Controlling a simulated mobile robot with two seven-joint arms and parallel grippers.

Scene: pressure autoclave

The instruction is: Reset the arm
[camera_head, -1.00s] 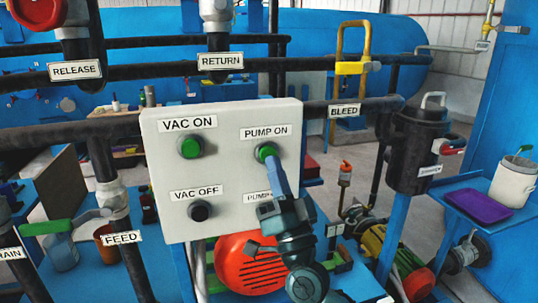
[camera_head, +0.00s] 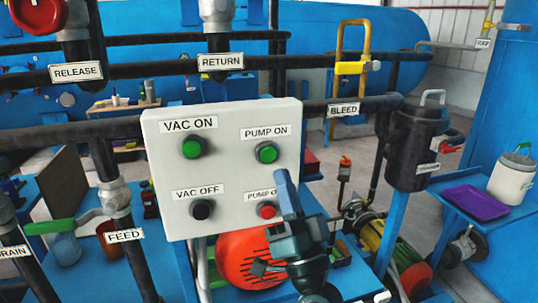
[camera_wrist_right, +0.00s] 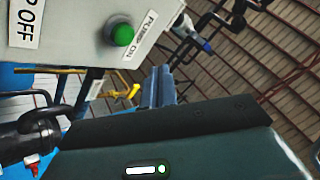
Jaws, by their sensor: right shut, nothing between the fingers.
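My right gripper (camera_head: 283,178) is shut and empty. In the head view it is in front of the lower right of the white control panel (camera_head: 228,176), pointing up, its fingers below the green PUMP ON button (camera_head: 267,152). It covers part of the PUMP OFF label, and the red button (camera_head: 267,210) shows just left of it. In the right wrist view the shut fingers (camera_wrist_right: 157,84) point past the panel edge, apart from a green button (camera_wrist_right: 122,34). My left gripper is in neither view.
The panel also bears the VAC ON button (camera_head: 191,147) and the VAC OFF button (camera_head: 202,209). Black pipes surround it. A red motor (camera_head: 248,260) is below. A black canister (camera_head: 417,148) and a purple tray (camera_head: 474,204) are on the right.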

